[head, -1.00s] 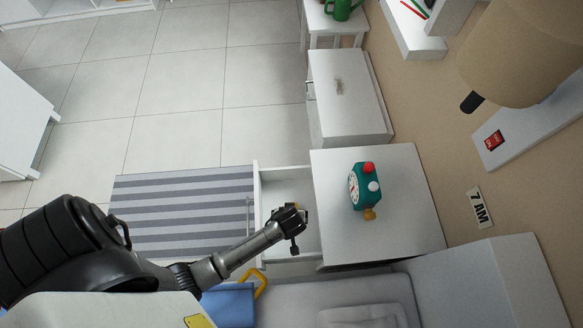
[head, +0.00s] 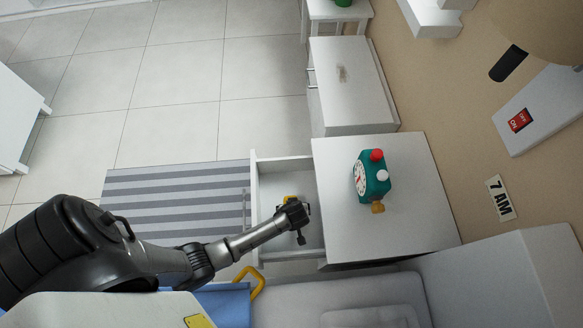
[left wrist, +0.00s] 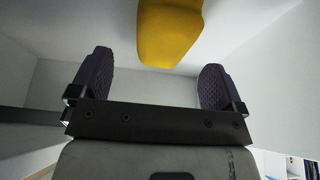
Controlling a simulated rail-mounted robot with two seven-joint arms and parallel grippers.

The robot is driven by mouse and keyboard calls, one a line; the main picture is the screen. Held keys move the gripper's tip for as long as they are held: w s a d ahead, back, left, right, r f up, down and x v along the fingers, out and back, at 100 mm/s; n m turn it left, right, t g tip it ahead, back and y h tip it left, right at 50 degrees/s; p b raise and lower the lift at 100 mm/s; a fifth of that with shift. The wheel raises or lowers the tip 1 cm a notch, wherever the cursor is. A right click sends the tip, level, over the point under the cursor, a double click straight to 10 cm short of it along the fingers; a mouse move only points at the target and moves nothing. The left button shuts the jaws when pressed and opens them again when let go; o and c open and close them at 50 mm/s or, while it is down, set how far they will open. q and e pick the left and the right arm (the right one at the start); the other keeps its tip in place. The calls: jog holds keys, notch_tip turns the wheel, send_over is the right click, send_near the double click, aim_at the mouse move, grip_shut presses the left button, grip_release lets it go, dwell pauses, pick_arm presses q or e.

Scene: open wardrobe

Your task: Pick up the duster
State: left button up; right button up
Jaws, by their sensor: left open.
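My left gripper (head: 298,213) reaches over the open drawer (head: 283,164) of the white bedside cabinet. In the left wrist view its two dark ridged fingers (left wrist: 155,75) are spread wide, with nothing between their pads. A smooth yellow object (left wrist: 168,32) lies just beyond the fingertips in that view, inside the white drawer walls. In the head view only a small yellow patch (head: 288,198) of it shows beside the gripper, which covers the rest. It may be the duster; its full shape is hidden. My right gripper is not in view.
A green toy-like clock (head: 371,178) stands on the cabinet top (head: 415,225). A blue item with a yellow handle (head: 257,283) lies near the bed, below the drawer. A striped rug (head: 180,180) covers the floor left of the drawer. A second white cabinet (head: 350,85) stands farther back.

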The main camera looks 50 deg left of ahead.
pick_arm(q)
jog(key=shift+s+b+x, duration=0.1)
jog(key=shift+b+x, duration=0.65)
jog(key=shift+x, duration=0.4)
jog(key=shift+s+b+x, duration=0.15)
jog(key=shift+b+x, duration=0.55)
jog(key=shift+x, duration=0.4)
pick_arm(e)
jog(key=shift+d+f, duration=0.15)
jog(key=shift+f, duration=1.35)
pick_arm(q)
jog(key=shift+w+a+f, duration=0.2)
jog(key=shift+a+f, duration=0.05)
jog(key=shift+f, duration=0.2)
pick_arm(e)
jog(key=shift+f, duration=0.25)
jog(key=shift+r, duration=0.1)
pick_arm(q)
jog(key=c, duration=1)
